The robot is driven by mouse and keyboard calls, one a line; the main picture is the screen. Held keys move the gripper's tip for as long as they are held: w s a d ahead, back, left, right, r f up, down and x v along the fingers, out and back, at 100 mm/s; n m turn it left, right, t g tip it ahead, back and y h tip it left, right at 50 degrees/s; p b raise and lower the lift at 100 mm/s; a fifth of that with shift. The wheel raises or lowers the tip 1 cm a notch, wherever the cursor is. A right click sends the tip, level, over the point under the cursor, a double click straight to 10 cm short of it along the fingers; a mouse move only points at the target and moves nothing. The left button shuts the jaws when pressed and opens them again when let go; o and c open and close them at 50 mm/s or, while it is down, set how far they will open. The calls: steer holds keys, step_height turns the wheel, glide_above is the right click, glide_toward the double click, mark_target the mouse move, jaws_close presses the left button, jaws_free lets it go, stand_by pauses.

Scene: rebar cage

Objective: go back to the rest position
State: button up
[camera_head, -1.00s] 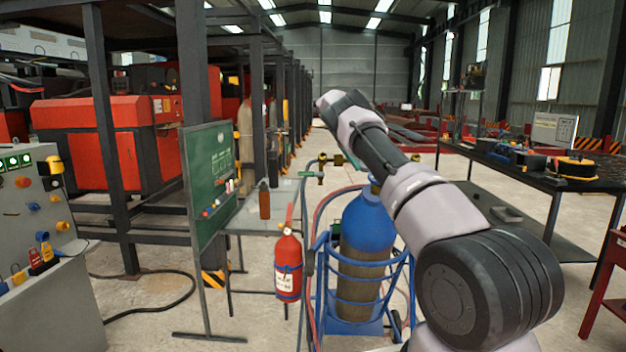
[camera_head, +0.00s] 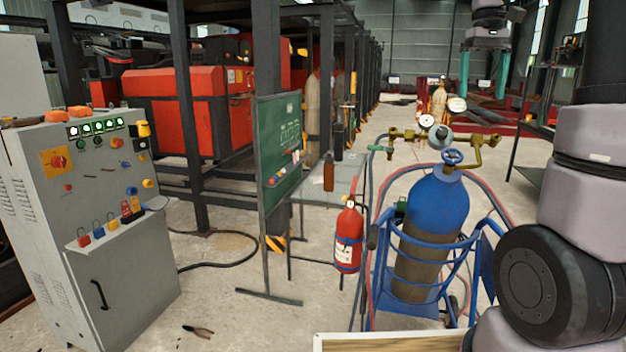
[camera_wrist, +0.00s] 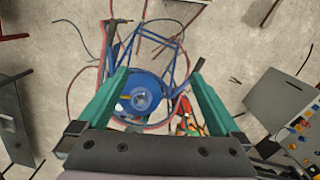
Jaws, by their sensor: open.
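My gripper shows at the top right of the head view (camera_head: 484,76). It points down, and its two teal fingers are spread with nothing between them. My grey and black arm is raised along the right edge of that view. In the wrist view my gripper (camera_wrist: 158,78) is open and empty, high above the floor. The blue gas cylinder (camera_head: 433,203) stands upright in its blue cart (camera_head: 380,283), left of my arm. In the wrist view the cylinder (camera_wrist: 143,93) shows from above between the fingers, well below them.
A grey control cabinet (camera_head: 107,250) stands at the left. Pliers (camera_head: 198,331) lie on the floor beside it. A green board (camera_head: 279,150) and a red fire extinguisher (camera_head: 348,240) stand left of the cart. Gauges (camera_head: 428,121) and hoses rise around the cylinder.

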steer(key=s+a+f+m+t+y, duration=0.1)
steer(key=s+a+f+m+t, duration=0.1)
steer(key=s+a+t, duration=0.2)
steer(key=s+a+f+m+t+y, duration=0.1)
steer(key=s+a+f+m+t, duration=0.1)
steer(key=s+a, duration=0.7)
steer(key=s+t, duration=0.1)
steer(key=s, duration=0.3)
steer(key=shift+s+a+f+t, duration=0.25)
steer(key=shift+f+t, duration=0.1)
steer(key=shift+t, duration=0.05)
stand_by(0.4)
